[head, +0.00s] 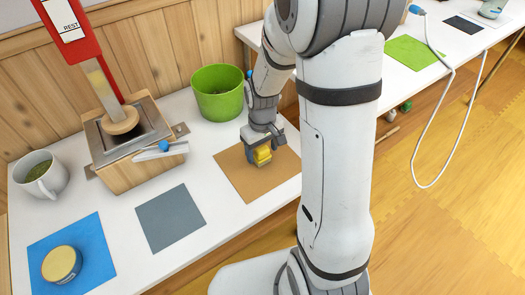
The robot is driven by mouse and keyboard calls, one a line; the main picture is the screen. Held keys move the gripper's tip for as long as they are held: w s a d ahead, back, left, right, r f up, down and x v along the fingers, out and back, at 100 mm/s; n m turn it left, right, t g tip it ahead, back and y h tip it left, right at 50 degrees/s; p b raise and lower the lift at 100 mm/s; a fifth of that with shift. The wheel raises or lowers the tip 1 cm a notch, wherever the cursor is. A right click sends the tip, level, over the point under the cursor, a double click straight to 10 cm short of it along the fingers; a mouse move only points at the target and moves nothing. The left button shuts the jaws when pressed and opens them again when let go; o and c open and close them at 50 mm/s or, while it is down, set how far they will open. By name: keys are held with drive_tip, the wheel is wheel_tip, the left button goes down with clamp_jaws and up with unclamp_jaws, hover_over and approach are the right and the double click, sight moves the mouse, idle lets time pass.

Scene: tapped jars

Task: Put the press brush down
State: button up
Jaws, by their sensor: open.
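A small yellow block-like thing, which looks like the press brush (263,155), is at the brown mat (236,178) on the white table. My gripper (262,153) is right over it, pointing down, with its jaws open around or close beside it. The jaws hide part of the yellow thing, and I cannot tell whether they touch it. It appears to rest on the mat, near its upper right part.
A wooden press box (133,172) with a red lever (80,38) stands at the left. A green pot (217,93), a white mug (40,175), a grey mat (170,218) and a yellow-lidded jar (62,264) on a blue mat (98,244) share the table. My arm hides its right part.

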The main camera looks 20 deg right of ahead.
sight(262, 149)
wheel_tip(262, 149, up, 10)
drive_tip(key=p, duration=0.3)
drive_tip(key=s+r+m, duration=0.1)
drive_tip(key=s+r, duration=0.2)
drive_tip(key=s, duration=0.4)
drive_tip(key=s+r+m+t, duration=0.1)
drive_tip(key=s+r+m, duration=0.1)
drive_tip(key=s+r, duration=0.2)
drive_tip(key=s, duration=0.3)
drive_tip(key=shift+r+m, duration=0.3)
drive_tip(key=shift+r, duration=0.1)
